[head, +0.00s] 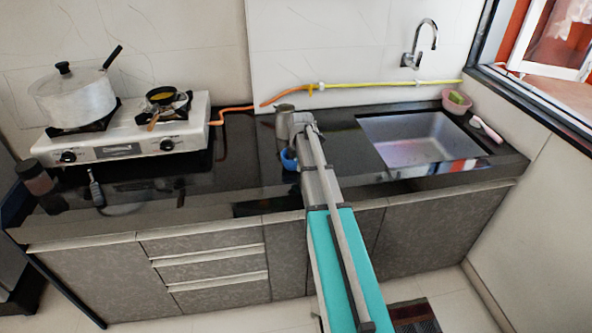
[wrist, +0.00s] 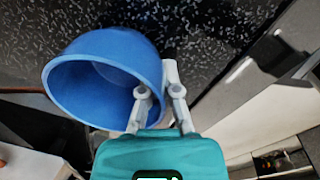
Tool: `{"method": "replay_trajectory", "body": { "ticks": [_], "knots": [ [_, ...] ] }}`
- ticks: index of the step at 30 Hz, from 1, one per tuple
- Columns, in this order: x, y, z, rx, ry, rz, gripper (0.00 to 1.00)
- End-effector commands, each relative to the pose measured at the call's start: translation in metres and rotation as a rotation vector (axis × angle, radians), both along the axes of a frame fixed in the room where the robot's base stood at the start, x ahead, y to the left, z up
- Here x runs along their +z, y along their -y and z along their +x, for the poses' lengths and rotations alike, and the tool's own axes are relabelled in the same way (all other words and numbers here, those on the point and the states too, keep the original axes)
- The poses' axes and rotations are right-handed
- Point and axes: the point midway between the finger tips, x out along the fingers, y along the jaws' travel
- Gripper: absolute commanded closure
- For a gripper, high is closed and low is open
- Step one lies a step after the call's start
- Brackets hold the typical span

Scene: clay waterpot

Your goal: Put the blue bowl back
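The blue bowl (head: 289,160) shows in the head view at the front part of the dark counter, just left of my arm's end. In the wrist view the blue bowl (wrist: 105,52) is large, with its opening facing the camera. My gripper (wrist: 157,82) has one finger inside the bowl and the other outside, with the bowl's right wall between them. The fingers appear closed on that wall. Whether the bowl touches the counter is unclear. In the head view my arm mostly hides the fingers.
A grey-brown pot (head: 284,122) stands right behind the bowl. A gas stove (head: 125,140) with a lidded pot (head: 75,97) is at left; a sink (head: 422,142) is at right. A dark jar (head: 36,178) stands at the left front. A pink bowl (head: 457,104) sits behind the sink.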

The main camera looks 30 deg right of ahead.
Motion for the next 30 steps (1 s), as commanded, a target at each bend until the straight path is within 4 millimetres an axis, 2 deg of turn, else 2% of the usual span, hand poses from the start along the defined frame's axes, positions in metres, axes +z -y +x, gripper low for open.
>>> {"method": "replay_trajectory", "body": {
  "ticks": [14, 21, 30],
  "knots": [
    [-0.0044, 0.0002, -0.0001, 0.000, 0.000, 0.000, 1.00],
    [-0.0033, 0.0003, -0.0001, 0.000, 0.000, 0.000, 0.57],
    [-0.0032, 0.0004, -0.0002, -0.001, 0.000, 0.000, 0.57]
  ]
}}
